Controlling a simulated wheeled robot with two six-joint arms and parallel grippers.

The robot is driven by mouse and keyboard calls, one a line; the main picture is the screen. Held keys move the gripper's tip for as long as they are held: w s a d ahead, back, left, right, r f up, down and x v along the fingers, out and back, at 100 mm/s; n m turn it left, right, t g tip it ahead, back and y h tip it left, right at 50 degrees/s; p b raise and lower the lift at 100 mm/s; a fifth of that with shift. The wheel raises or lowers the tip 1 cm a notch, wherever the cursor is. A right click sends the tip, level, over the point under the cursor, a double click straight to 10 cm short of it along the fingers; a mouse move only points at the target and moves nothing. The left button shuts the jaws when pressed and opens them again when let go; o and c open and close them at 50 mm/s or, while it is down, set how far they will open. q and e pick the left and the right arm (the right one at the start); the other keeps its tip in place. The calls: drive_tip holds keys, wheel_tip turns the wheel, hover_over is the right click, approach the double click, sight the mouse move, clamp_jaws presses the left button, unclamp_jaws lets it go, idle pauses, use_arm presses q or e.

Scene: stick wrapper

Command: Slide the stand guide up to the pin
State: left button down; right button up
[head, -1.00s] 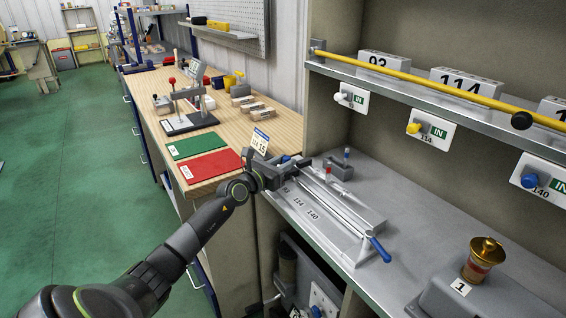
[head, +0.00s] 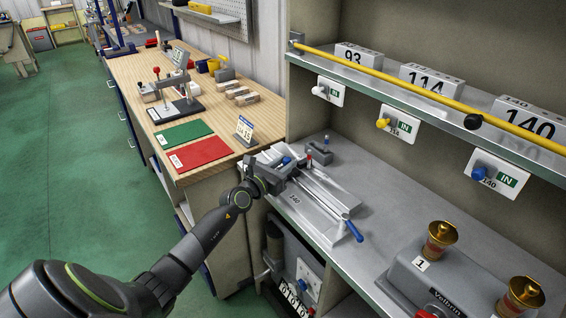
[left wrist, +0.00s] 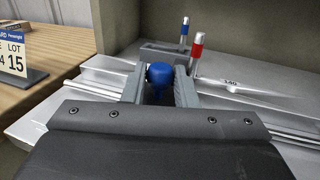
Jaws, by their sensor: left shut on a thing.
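The stand (head: 322,208) is a long grey metal tray with rails on the shelf, with a blue-handled lever (head: 354,231) at its near end. My left gripper (head: 285,164) is at the stand's far part. In the left wrist view its fingers (left wrist: 160,88) are shut around the guide's blue knob (left wrist: 160,72); the knob also shows in the head view (head: 286,160). A red-banded pin (left wrist: 196,52) stands upright just beyond the right finger, apart from the knob. A blue-banded pin (left wrist: 184,34) stands behind it on a grey block (left wrist: 165,48). The gripper hides part of the guide.
A wooden bench (head: 150,95) with green (head: 183,134) and red (head: 198,153) mats and a lot card (head: 245,131) lies left. A yellow rod (head: 400,76) runs along the upper shelf. A grey box (head: 420,283) with brass posts stands right.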

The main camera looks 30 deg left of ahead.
use_arm(q)
drive_tip(key=c, duration=1.2)
unclamp_jaws()
drive_tip(key=shift+o, duration=0.3)
use_arm(e)
drive_tip(key=shift+d, duration=0.25)
use_arm(q)
drive_tip(key=shift+s, duration=0.1)
use_arm(e)
drive_tip(key=shift+d, duration=0.15)
use_arm(q)
drive_tip(key=s, duration=0.2)
drive_tip(key=s+p, duration=0.1)
drive_tip(key=s, duration=0.1)
drive_tip(key=s+a, duration=0.1)
drive_tip(key=s, duration=0.1)
drive_tip(key=shift+s+p, duration=0.15)
drive_tip(key=shift+p, duration=0.2)
drive_tip(key=s+a, duration=0.1)
drive_tip(key=s, duration=0.9)
drive_tip(key=shift+s+a, duration=0.15)
drive_tip(key=shift+s, duration=0.25)
use_arm(e)
drive_tip(key=shift+r, duration=0.75)
